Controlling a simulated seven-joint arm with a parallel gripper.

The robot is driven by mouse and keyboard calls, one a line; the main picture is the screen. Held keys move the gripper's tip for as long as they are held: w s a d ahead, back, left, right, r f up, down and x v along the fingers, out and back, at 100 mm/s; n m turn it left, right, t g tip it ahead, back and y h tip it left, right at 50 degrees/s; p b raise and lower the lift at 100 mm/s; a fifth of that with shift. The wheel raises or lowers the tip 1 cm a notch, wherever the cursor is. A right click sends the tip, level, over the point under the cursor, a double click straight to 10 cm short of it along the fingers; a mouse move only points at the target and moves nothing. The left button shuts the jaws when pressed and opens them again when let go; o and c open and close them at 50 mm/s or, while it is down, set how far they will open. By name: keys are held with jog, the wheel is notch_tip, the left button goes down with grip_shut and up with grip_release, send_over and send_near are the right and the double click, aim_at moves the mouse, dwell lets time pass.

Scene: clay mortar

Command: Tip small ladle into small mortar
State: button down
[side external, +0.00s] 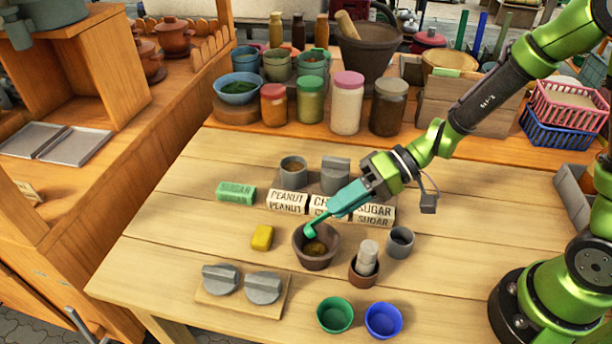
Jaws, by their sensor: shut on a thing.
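The small mortar (302,258) is a brown clay bowl standing upright on the wooden table. Some yellow-brown stuff lies inside it. My gripper (350,199) comes in from the right, above and slightly right of the mortar, and is shut on the small ladle. The small ladle (326,220) is green. It slants down to the left from the gripper, with its head (310,231) over the mortar's opening. The inside of the ladle head is too small to make out, so I cannot tell whether it holds anything.
A small pot with a grey pestle (367,256) and a grey cup (400,243) stand right of the mortar. Labelled blocks (288,201) lie behind. A yellow block (262,238) and lids on a board (240,300) are left. Green (335,315) and blue (383,320) bowls stand in front.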

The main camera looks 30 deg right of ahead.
dwell(0.4)
jog(key=shift+s+a+r+n+g+h, duration=0.2)
jog(key=shift+a+r+n+g+h, duration=0.15)
jog(key=shift+a+r+n+g, duration=0.15)
jog(key=shift+s+a+r+n+g+h, duration=0.15)
jog(key=shift+a+r+n+g+h, duration=0.2)
jog(key=shift+a+r, duration=0.2)
jog(key=shift+a+r+h, duration=0.25)
jog(key=shift+a+h, duration=0.05)
jog(key=shift+w+d+r+h, duration=0.1)
jog(key=shift+w+d+h, duration=0.1)
jog(key=shift+h, duration=0.1)
jog(key=shift+w+d+m+t+h, duration=0.2)
jog(key=shift+w+m+t+h, duration=0.1)
jog(key=shift+m, duration=0.15)
jog(key=shift+w+d+f+m+h, duration=0.1)
jog(key=shift+d+f+m+h, duration=0.1)
jog(key=shift+m+h, duration=0.1)
jog(key=shift+w+a+r+g+h, duration=0.2)
jog(key=shift+a+r+h, duration=0.35)
jog(key=shift+h, duration=0.45)
jog(key=shift+w+a+r+g+h, duration=0.1)
jog(key=shift+a+r+g+h, duration=0.3)
jog(key=shift+h, duration=0.6)
jog(key=shift+w+a+r+g+h, duration=0.15)
jog(key=shift+a+r+g+h, duration=0.1)
jog(key=shift+a+r+h, duration=0.55)
jog(key=shift+w+a+r+g+h, duration=0.1)
jog(key=shift+a+r+g+h, duration=0.25)
jog(key=shift+h, duration=0.75)
